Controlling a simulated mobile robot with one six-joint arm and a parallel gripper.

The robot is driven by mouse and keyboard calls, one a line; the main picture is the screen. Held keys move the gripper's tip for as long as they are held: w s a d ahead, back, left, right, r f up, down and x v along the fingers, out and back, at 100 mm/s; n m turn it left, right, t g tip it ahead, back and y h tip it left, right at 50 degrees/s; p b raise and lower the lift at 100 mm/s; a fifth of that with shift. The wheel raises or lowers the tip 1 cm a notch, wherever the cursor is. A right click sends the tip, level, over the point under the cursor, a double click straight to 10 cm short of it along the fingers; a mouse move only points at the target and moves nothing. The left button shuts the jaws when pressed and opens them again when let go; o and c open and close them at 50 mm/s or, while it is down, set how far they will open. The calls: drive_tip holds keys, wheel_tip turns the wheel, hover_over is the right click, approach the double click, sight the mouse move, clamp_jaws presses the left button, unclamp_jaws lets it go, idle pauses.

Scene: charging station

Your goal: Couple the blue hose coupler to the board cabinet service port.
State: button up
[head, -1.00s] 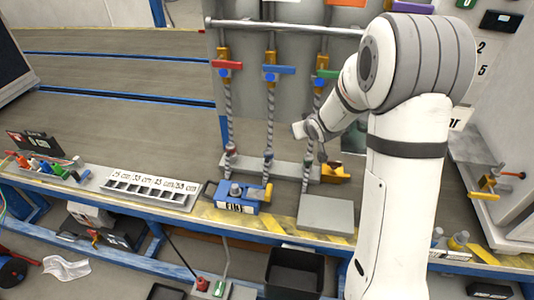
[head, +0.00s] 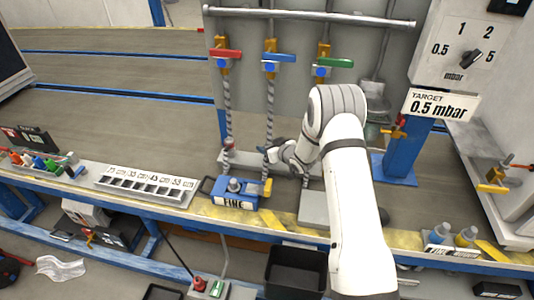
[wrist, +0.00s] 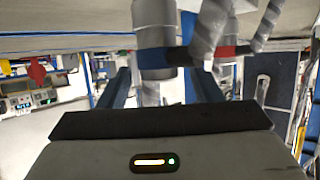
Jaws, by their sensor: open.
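The blue-handled valve (head: 278,57) has a twisted grey hose (head: 270,105) hanging from it. The coupler at the hose's lower end is small and partly hidden by my gripper (head: 280,153). In the wrist view, a grey cylinder with a dark blue band (wrist: 154,58) stands between the fingers of my open gripper (wrist: 157,92); I cannot tell whether they touch it. A red-banded coupler (wrist: 228,51) is just to its right. A pale cabinet at the far right carries a yellow fitting (head: 493,187); I cannot tell whether this is the service port.
Red (head: 226,55) and green (head: 333,62) valves flank the blue one. A blue post (head: 400,155) stands right of my arm. A black bin (head: 296,262) is below.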

drive_tip(key=shift+x, duration=1.35)
drive_tip(key=shift+f, duration=0.1)
drive_tip(key=shift+c, duration=0.6)
drive_tip(key=c, duration=1.1)
